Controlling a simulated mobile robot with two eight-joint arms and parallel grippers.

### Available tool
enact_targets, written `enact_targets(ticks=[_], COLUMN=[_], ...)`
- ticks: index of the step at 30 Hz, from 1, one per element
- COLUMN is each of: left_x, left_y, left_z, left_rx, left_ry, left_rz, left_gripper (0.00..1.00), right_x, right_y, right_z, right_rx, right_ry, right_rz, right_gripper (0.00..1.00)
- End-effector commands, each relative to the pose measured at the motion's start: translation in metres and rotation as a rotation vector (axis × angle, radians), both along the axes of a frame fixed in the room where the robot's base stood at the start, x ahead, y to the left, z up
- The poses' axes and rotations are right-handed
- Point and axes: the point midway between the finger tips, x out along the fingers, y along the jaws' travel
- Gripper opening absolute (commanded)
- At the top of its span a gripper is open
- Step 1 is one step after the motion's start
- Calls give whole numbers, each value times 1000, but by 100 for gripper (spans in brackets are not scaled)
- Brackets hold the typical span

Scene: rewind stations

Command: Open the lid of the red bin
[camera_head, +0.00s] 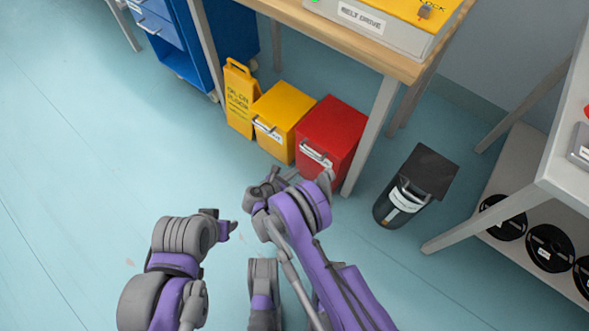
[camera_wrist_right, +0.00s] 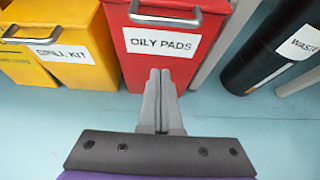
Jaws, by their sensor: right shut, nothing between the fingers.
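The red bin (camera_head: 335,125) stands on the floor under the wooden table, with its lid down. A grey handle (camera_head: 317,154) and a white label are on its front. In the right wrist view the red bin (camera_wrist_right: 145,60) reads "OILY PADS", and its handle (camera_wrist_right: 165,15) is at the top. My right gripper (camera_wrist_right: 160,76) is shut and empty, in front of the bin below the label and handle. It also shows in the head view (camera_head: 272,184). My left gripper (camera_head: 228,229) is farther left over the floor; its fingers are too small to judge.
A yellow spill kit bin (camera_head: 285,105) stands left of the red bin, beside a yellow floor sign (camera_head: 239,98). A table leg (camera_head: 372,135) is close on the right. A black waste bin (camera_head: 430,170) stands farther right. The floor at left is clear.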

Motion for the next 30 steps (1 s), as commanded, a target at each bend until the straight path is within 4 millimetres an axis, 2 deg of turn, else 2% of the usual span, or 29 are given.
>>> enact_targets(ticks=[11,12,18,30], left_x=[3,3,4,4], left_y=[0,0,0,0], left_z=[-18,-18,-20,-21], left_rx=[0,0,0,0], left_ry=[1,1,0,0], left_rz=[0,0,0,0], left_gripper=[50,50,50,50], right_x=[57,57,59,60], right_y=[-42,-40,-43,-43], right_z=[-42,-30,-7,0], right_rx=[1,1,2,2], right_ry=[0,-1,0,0], right_rz=[-3,0,-1,-1], right_gripper=[0,0,0,0])
